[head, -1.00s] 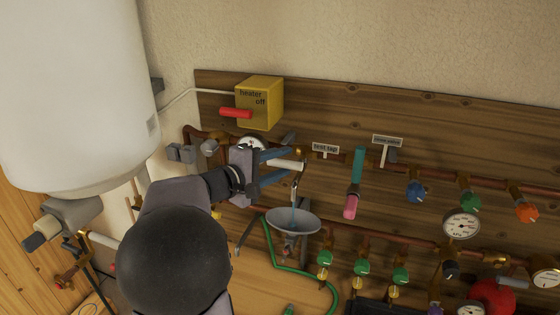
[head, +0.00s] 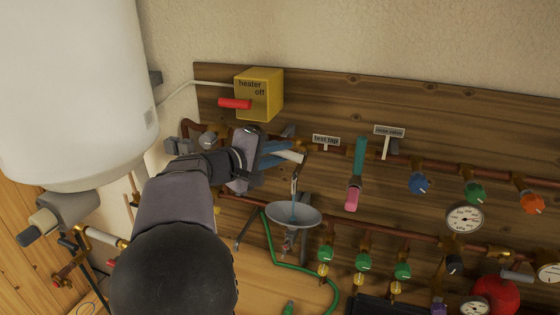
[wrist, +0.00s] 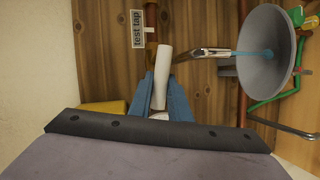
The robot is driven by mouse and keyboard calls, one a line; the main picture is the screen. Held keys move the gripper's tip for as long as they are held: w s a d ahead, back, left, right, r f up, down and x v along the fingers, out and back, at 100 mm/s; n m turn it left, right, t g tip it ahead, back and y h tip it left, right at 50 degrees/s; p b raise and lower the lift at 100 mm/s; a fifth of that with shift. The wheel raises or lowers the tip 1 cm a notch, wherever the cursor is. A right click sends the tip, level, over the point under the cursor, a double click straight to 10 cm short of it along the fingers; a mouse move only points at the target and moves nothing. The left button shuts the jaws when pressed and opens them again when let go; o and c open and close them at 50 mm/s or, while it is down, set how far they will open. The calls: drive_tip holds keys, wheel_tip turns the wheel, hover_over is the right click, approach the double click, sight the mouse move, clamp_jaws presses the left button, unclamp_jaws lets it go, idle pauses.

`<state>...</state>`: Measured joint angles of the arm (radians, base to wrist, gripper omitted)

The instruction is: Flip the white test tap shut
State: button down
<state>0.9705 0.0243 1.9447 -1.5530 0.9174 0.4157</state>
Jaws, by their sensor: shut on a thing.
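The white test tap handle (head: 292,156) sticks out to the right of my gripper (head: 281,152) in the head view. In the wrist view the white handle (wrist: 162,72) lies between the two blue fingers of my gripper (wrist: 160,84), which is shut on it. The tap's spout (wrist: 209,52) points down over a grey funnel (head: 295,216). A thin bluish stream runs from the spout into the funnel. The "test tap" label (head: 326,140) is on the board just above. My wrist hides part of the tap's body and pipe.
A yellow heater box (head: 262,95) with a red lever (head: 235,103) sits above my gripper. A teal and pink lever (head: 357,170) stands to the right, with blue, green and orange valve knobs beyond. The white tank (head: 75,90) fills the left side.

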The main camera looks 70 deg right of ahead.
sight(298, 154)
drive_tip(key=m+t+b, duration=0.1)
drive_tip(key=r+m+t+b, duration=0.1)
drive_tip(key=m+b, duration=0.1)
drive_tip(key=shift+s+r+y+b, duration=0.25)
drive_tip(key=shift+s+y+b, duration=0.05)
drive_tip(key=shift+s+y, duration=0.1)
drive_tip(key=shift+s+r+m+t+b, duration=0.45)
drive_tip(key=shift+r+m+t, duration=0.25)
drive_tip(key=shift+m+t, duration=0.4)
drive_tip(key=m+t, duration=0.1)
drive_tip(key=s+m+p, duration=0.1)
drive_tip(key=shift+s+r+m+t, duration=0.15)
drive_tip(key=shift+r+m+t, duration=0.25)
drive_tip(key=shift+s+m+t+b, duration=0.65)
drive_tip(key=shift+m+t, duration=0.35)
drive_tip(key=shift+m, duration=0.1)
drive_tip(key=c, duration=1.6)
unclamp_jaws()
drive_tip(key=shift+c, duration=0.2)
drive_tip(key=shift+a, duration=0.1)
